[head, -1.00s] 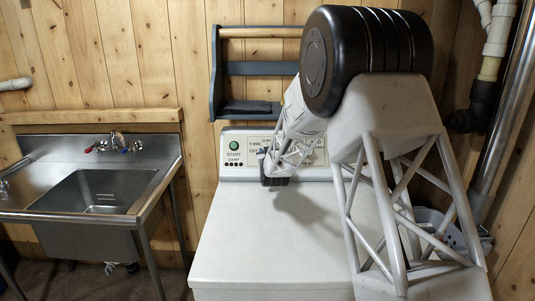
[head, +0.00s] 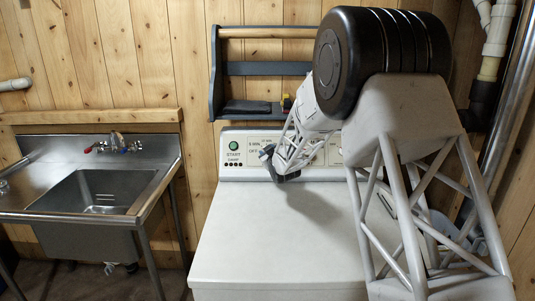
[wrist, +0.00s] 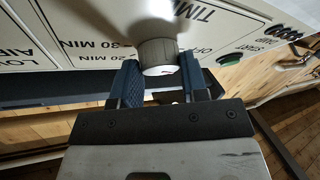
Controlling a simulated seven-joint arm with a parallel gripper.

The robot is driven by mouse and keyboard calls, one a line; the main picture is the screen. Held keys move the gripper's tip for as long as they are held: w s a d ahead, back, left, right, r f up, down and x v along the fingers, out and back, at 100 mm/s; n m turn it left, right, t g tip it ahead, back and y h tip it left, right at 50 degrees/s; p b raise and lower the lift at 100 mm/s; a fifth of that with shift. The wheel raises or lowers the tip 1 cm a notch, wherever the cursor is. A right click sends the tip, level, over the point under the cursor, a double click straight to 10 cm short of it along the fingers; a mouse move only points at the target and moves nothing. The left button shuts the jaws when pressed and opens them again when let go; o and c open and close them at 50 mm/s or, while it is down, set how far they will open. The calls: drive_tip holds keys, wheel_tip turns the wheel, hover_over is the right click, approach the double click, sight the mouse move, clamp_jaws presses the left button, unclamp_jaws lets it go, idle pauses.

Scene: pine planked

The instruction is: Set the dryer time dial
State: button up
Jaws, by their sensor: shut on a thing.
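The dryer's time dial (wrist: 157,52) is a round grey knob with a pale end, standing out from the white control panel (head: 257,137). Labels reading TIME, OFF, 20 MIN and 30 MIN surround it in the wrist view. My gripper (wrist: 160,76) has its two blue fingers on either side of the knob, shut on it. In the head view my gripper (head: 274,164) is at the panel, tilted, and hides the dial. I cannot tell exactly which label the dial points to.
A green start button (head: 233,145) is left of the dial. The dryer's white top (head: 270,235) is clear. A dark wall shelf (head: 262,69) hangs above the panel, with a small yellow item on it. A steel sink (head: 100,192) stands at the left.

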drive_tip(key=shift+d+r+n+g+y, duration=0.1)
drive_tip(key=shift+n+g+y, duration=0.4)
drive_tip(key=shift+n, duration=0.85)
drive_tip(key=shift+n+g+y, duration=0.2)
drive_tip(key=shift+n+g, duration=0.5)
drive_tip(key=shift+n, duration=0.65)
drive_tip(key=o, duration=0.9)
drive_tip(key=shift+s+d, duration=0.1)
drive_tip(key=shift+v, duration=3.75)
